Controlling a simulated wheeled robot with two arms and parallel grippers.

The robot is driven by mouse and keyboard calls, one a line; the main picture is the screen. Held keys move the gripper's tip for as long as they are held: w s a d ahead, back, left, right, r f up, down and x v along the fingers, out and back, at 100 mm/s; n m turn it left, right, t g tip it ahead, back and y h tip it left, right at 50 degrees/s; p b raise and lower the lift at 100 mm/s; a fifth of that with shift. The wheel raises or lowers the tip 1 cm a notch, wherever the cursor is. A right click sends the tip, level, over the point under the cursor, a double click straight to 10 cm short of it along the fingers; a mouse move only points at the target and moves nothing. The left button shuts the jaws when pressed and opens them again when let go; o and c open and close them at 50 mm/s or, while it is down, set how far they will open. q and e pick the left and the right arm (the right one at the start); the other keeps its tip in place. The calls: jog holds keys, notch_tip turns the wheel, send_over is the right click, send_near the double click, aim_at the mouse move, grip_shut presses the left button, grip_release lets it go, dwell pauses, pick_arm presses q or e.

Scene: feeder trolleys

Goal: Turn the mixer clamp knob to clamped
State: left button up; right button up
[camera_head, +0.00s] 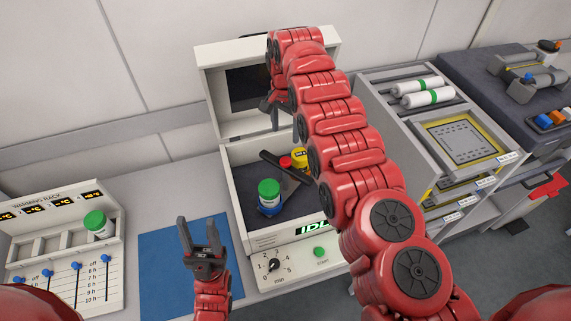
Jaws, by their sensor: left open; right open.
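The mixer is a white box (241,222) with a raised lid (222,124) and a dark interior. Inside stands a green-capped bottle (269,190) with a blue part at its base. Behind it lie a dark bar (272,159), a small red part (285,162) and a yellow knob-like part (300,156). I cannot tell the clamp knob's setting. My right arm hides the mixer's right side. My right gripper (269,108) is open and empty in front of the lid, above the red and yellow parts. My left gripper (199,238) is open and empty over the blue mat.
The blue mat (165,265) lies left of the mixer. The mixer front has a dial (274,265) and green start button (320,252). A grey trolley (408,105) stands at right.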

jog(key=b, duration=0.6)
send_over(286, 161)
notch_tip(286, 161, down, 8)
jog(key=shift+r, duration=0.1)
notch_tip(286, 161, down, 4)
jog(key=shift+w+f+b, duration=0.1)
jog(key=shift+f+b, duration=0.15)
jog(key=shift+b, duration=0.3)
grip_shut()
